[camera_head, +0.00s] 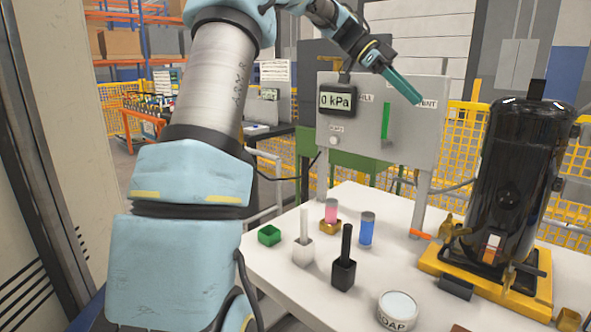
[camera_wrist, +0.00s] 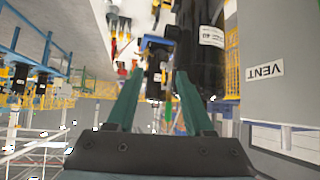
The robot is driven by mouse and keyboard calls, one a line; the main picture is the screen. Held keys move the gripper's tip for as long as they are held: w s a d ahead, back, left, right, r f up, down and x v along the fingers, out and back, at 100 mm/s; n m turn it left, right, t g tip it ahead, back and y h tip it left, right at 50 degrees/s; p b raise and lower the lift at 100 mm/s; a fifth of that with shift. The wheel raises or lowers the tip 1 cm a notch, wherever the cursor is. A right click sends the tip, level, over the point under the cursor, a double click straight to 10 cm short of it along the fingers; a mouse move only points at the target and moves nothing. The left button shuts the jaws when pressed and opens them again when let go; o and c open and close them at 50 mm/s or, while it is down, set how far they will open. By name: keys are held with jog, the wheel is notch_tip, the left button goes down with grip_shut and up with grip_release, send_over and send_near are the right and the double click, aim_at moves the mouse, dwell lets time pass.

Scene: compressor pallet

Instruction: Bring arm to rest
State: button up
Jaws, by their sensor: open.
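My arm (camera_head: 218,75) rises at the left of the head view and bends over to the right. My gripper (camera_head: 416,99) is raised in front of the grey control panel (camera_head: 352,130), near its vent label, with its teal fingers pointing down to the right. In the wrist view my gripper (camera_wrist: 158,75) has its two fingers apart. I see nothing held between them; the black tank (camera_wrist: 200,45) shows beyond them. The vent label (camera_wrist: 264,71) appears upside down on the panel at the right of that view.
The white table (camera_head: 285,265) carries a black tank (camera_head: 515,170) on a yellow base, a soap dish (camera_head: 397,310), a white-handled tool (camera_head: 303,245), a black-handled tool (camera_head: 344,265), a blue vial (camera_head: 367,230), a pink vial (camera_head: 331,212) and a green box (camera_head: 269,235). The gauge (camera_head: 338,100) reads 0 kPa.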

jog(key=s+a+f+n+t+y+p, duration=0.2)
jog(key=a+f+n+t+y, duration=0.2)
jog(key=a+f+n, duration=0.9)
jog(key=s+a+f+n+t+y, duration=0.1)
jog(key=s+a+f+n, duration=0.2)
jog(key=a, duration=0.3)
jog(key=s+a+f+n+t+y+p, duration=0.1)
jog(key=s+a+f+n, duration=0.2)
jog(key=s+a, duration=0.3)
jog(key=s+a+f+n+y, duration=0.2)
jog(key=s+a+f+n, duration=0.2)
jog(key=a, duration=0.3)
jog(key=shift+s+f+t+p, duration=0.35)
jog(key=shift+f+t+p, duration=0.05)
jog(key=shift+f, duration=0.1)
